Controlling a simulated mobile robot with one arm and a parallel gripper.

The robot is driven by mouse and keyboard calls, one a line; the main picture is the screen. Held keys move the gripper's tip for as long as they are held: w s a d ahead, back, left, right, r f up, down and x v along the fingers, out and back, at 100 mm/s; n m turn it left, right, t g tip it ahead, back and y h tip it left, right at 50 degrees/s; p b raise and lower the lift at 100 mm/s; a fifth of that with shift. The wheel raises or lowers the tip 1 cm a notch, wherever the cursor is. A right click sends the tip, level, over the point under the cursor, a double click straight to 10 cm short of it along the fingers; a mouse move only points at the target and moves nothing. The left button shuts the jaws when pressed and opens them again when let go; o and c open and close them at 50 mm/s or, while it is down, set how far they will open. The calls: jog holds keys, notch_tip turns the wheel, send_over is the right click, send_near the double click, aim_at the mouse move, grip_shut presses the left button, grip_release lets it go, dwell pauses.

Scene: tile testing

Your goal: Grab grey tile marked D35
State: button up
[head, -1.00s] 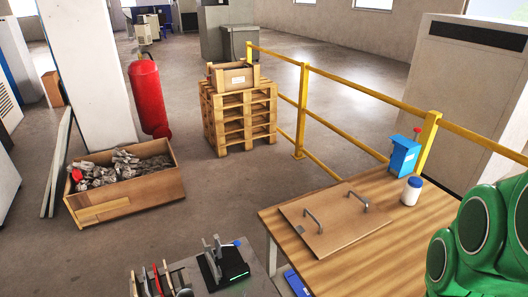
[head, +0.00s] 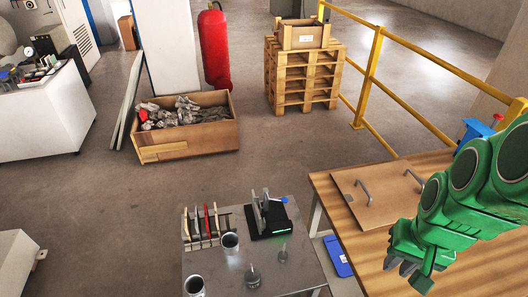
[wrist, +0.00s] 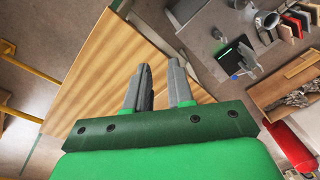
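Several upright tiles stand in a rack (head: 205,225) on the small grey table (head: 225,268). They look grey, whitish, red and dark. No marking is readable, so I cannot tell which tile is D35. The rack also shows at the top right of the wrist view (wrist: 296,24). A black device (head: 270,217) with upright grey plates and a green light stands right of the rack. My gripper (wrist: 160,68) is open and empty. In the head view my gripper (head: 409,268) is above the wooden table, to the right of the rack and well apart from it.
The wooden table (head: 460,270) carries a brown board (head: 378,196) with two handles. Metal cups (head: 230,243) and glass flasks stand on the grey table. A blue item (head: 337,256) lies between the tables. A wooden crate of rubble (head: 185,145) and yellow railing (head: 370,70) stand behind; open floor lies left.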

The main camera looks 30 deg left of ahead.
jog(key=w+a+f+n+t+y, duration=0.1)
jog(key=w+a+f, duration=0.35)
jog(key=a, duration=0.65)
jog(key=w+a+f+n+t+y, duration=0.1)
jog(key=w+a+f+t, duration=0.3)
jog(key=a, duration=0.7)
jog(key=w+a+f+n+g+y, duration=0.1)
jog(key=w+a+f, duration=0.2)
jog(key=a+f, duration=0.5)
jog(key=n+t+y, duration=0.3)
jog(key=t, duration=0.1)
send_near(196, 218)
jog(key=w+d+r, duration=0.1)
jog(key=w+d, duration=0.4)
jog(key=s+a+f+n+t+y, duration=0.1)
jog(key=s+a+f+y, duration=0.15)
jog(key=s, duration=0.35)
jog(key=shift+s+f+x, duration=0.1)
jog(key=shift+x, duration=3.15)
jog(key=shift+s+f+x, duration=0.15)
jog(key=shift+x, duration=3.05)
jog(key=shift+c, duration=0.4)
grip_shut()
